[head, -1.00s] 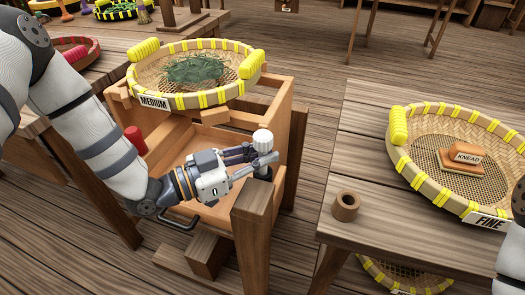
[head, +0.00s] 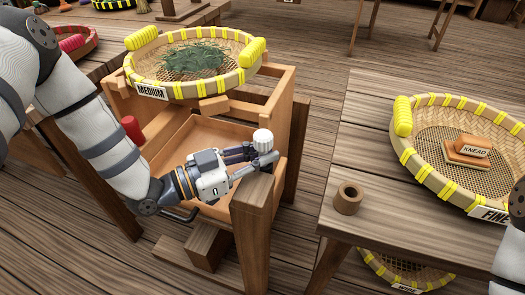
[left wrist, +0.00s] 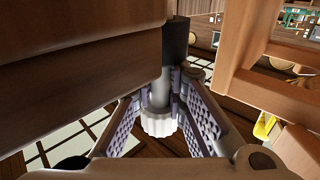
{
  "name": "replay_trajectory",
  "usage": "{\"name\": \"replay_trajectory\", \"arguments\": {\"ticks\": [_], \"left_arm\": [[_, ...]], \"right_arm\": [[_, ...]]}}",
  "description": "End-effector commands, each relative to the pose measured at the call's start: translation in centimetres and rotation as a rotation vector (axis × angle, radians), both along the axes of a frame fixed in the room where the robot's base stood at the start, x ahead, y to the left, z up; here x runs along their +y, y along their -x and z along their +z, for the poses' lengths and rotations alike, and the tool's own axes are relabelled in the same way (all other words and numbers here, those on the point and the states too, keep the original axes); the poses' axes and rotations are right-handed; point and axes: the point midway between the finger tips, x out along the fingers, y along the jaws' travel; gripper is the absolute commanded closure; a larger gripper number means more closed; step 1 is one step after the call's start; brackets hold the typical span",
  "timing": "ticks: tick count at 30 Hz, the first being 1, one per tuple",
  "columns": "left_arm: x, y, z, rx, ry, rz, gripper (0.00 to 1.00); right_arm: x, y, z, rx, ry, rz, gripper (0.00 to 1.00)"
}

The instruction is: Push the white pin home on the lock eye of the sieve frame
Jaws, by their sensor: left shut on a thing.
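The white pin (head: 263,140) has a ribbed white cap and stands upright at the front right corner of the wooden sieve frame (head: 293,120). My left gripper (head: 258,160) is shut on it from the left, just below the cap. In the left wrist view the pin (left wrist: 158,124) sits between the purple finger pads, its grey shaft in line with a dark cylindrical part (left wrist: 176,45) beside the wood. I cannot tell whether that part is the lock eye, or how deep the pin sits. My right gripper is out of view.
A sieve labelled MEDIUM (head: 151,93) with green leaves rests on top of the frame. A wooden post (head: 252,215) stands close below my left gripper. On the right table are a brown ring (head: 348,198) and a FINE sieve (head: 415,171) holding a KNEAD block (head: 467,151).

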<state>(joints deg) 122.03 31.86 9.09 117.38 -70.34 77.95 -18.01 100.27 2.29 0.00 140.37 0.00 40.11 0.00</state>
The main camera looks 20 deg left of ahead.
Motion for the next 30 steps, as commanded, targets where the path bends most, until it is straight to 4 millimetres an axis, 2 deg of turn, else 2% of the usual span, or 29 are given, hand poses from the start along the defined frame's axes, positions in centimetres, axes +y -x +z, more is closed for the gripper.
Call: {"name": "replay_trajectory", "arguments": {"ticks": [1,4,14,17,24,30], "left_arm": [[0.0,0.0,-0.4,0.006,-0.003,0.0,0.85],[0.0,0.0,-0.3,0.007,-0.004,0.0,0.64],[0.5,0.3,-0.5,0.011,-0.007,0.004,0.64],[1.8,1.6,-0.5,0.012,-0.008,0.005,0.64],[6.3,6.1,-0.2,0.005,-0.004,0.003,0.64],[8.3,8.3,0.0,0.0,-0.001,-0.001,0.64]], "right_arm": [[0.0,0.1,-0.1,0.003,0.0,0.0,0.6],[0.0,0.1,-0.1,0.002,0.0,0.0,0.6],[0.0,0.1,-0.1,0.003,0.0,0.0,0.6],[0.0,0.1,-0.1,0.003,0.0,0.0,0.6],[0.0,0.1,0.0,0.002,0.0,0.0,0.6],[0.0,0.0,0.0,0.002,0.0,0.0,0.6]]}}
